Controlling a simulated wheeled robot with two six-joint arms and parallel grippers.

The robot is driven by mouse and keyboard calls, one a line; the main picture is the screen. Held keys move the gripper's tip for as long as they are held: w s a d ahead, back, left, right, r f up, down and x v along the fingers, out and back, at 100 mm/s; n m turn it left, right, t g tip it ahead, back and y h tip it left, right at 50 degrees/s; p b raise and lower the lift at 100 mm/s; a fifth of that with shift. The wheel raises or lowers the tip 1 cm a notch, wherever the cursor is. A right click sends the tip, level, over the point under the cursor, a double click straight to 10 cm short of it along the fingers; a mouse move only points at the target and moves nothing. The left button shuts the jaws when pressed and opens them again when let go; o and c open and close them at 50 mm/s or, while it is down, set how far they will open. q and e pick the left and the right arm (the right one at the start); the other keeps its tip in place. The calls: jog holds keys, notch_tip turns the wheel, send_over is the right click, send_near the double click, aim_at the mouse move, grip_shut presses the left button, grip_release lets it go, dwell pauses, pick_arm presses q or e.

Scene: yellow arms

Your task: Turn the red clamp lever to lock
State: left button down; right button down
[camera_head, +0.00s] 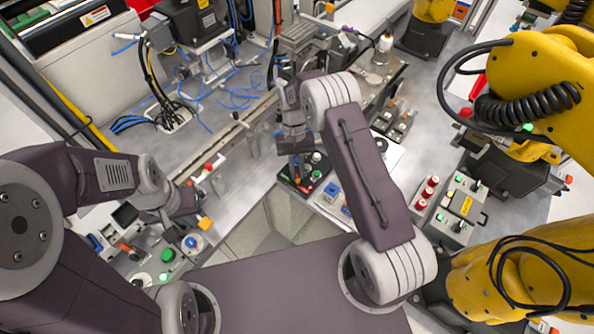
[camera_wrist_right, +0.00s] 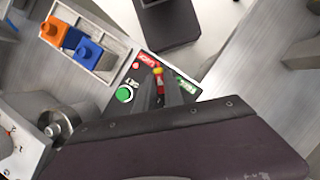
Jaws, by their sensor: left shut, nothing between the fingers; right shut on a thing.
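The red clamp lever (camera_wrist_right: 158,85) shows in the right wrist view as a small red piece with a yellow tip, on a dark panel (camera_wrist_right: 134,79) with a red label and a green label. My right gripper (camera_wrist_right: 162,92) is shut on it, and the fingers hide much of it. In the head view my right gripper (camera_head: 298,172) points down at the dark panel, and the lever is mostly hidden there. My left gripper (camera_head: 180,222) is shut and empty, over the controls at the lower left.
A green button (camera_wrist_right: 124,94) sits beside the lever. A pale tray with an orange and a blue block (camera_wrist_right: 88,53) stands close by. Yellow robot arms (camera_head: 555,100) stand on the right. A control box with red knobs (camera_head: 428,190) is right of my right arm.

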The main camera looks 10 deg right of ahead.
jog(key=c, duration=1.4)
grip_release()
jog(key=shift+c, duration=0.2)
jog(key=shift+w+r, duration=0.15)
jog(key=b+v, duration=0.2)
jog(key=v, duration=0.6)
jog(key=shift+r, duration=0.35)
jog(key=shift+d, duration=0.1)
